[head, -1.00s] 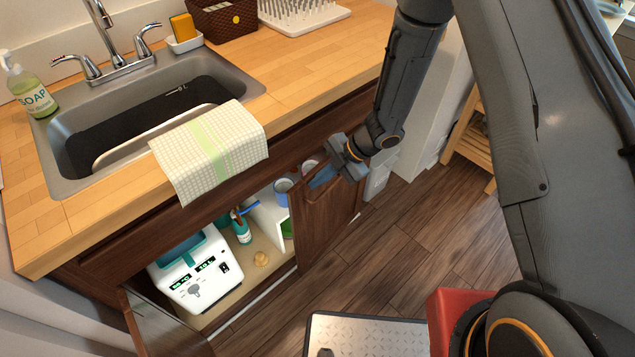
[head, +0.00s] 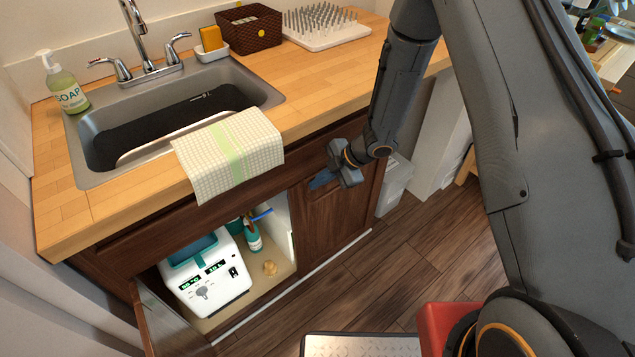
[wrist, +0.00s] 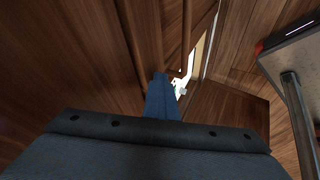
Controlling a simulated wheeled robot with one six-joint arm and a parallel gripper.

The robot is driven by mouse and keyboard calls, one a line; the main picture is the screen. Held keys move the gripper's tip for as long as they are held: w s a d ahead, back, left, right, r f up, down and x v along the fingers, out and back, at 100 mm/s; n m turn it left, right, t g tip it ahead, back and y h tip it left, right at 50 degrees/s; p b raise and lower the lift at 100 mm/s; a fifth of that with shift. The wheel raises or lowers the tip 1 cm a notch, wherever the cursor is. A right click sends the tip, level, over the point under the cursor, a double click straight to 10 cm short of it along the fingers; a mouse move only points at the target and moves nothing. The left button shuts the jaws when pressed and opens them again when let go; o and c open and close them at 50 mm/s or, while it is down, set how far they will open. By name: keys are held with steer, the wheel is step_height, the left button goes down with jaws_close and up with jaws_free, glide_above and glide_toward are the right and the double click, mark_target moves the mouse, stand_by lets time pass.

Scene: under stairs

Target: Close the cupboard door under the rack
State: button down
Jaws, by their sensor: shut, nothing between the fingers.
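The white drying rack (head: 325,28) with grey pegs stands on the counter at the back right. Below it, the right cupboard door (head: 332,225), dark wood, looks flush or nearly flush with the cabinet front. A small remaining gap cannot be ruled out. My gripper (head: 322,180) is shut and empty, its blue fingers at the upper part of this door. Whether they touch it is unclear. In the wrist view my shut fingers (wrist: 160,98) point along dark wood. The left cupboard door (head: 160,322) stands open toward the bottom left.
A white appliance (head: 207,275), a teal spray bottle (head: 253,237) and a small tan object (head: 270,267) show inside the open left half. A towel (head: 230,155) hangs over the counter edge. A grey bin (head: 395,185) stands right of the cabinet.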

steer(key=s+d+r, duration=0.4)
steer(key=d+r, duration=0.4)
steer(key=shift+d, duration=0.25)
steer(key=d+r+m+t+h, duration=0.4)
steer(key=d+r+m+h, duration=0.3)
steer(key=d+r+m, duration=0.5)
steer(key=s+r+m+g, duration=0.2)
steer(key=s+m, duration=0.4)
steer(key=s, duration=0.3)
steer(key=s+d+r+m+g, duration=0.1)
steer(key=s+m+g, duration=0.2)
steer(key=s+m, duration=0.3)
steer(key=s, duration=0.3)
steer(key=shift+d+r, duration=0.2)
steer(key=shift+r, duration=0.2)
